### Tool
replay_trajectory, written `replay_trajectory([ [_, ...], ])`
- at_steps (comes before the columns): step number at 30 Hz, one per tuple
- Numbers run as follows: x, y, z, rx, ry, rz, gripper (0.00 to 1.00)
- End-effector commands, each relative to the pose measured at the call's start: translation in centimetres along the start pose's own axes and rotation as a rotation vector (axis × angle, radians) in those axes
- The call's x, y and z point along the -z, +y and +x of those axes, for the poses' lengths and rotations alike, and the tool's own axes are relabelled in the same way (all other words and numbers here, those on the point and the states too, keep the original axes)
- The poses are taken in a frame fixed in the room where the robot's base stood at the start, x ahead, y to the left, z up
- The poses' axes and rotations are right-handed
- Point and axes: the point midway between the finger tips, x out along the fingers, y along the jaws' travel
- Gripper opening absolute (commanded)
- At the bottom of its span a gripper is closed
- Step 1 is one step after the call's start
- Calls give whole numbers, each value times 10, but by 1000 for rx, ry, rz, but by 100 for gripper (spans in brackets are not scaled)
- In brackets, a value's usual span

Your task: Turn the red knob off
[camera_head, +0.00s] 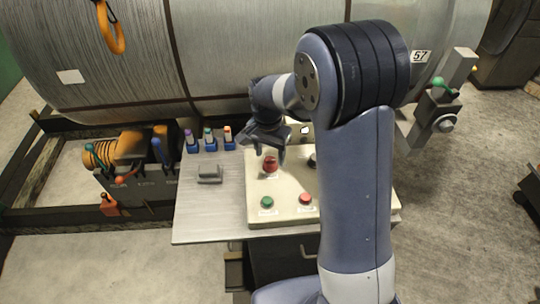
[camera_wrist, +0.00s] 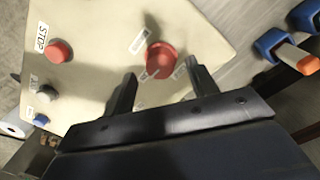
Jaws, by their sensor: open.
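The red knob (camera_head: 270,163) is on the beige control panel (camera_head: 283,212), near its upper left in the head view. In the wrist view the red knob (camera_wrist: 161,61) lies just ahead of my fingertips, between their lines, with pale marks on its face and small labels by it. My gripper (camera_head: 268,148) hangs above the panel, close to the knob. In the wrist view my gripper (camera_wrist: 160,82) has its two fingers apart with nothing between them. I cannot tell how much height separates the fingertips from the knob.
A red button (camera_head: 305,198) and a green button (camera_head: 267,202) sit on the panel's near part. A grey handle (camera_head: 209,174) and several blue holders (camera_head: 210,144) stand on the table to the left. An orange tool (camera_head: 130,150) is farther left.

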Motion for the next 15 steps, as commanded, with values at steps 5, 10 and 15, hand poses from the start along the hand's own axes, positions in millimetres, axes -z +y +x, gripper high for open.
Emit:
replay_trajectory([
  [5,0,0,18,-1,-1,0,55],
  [10,0,0,23,0,0,0,55],
  [15,0,0,23,1,1,0,55],
])
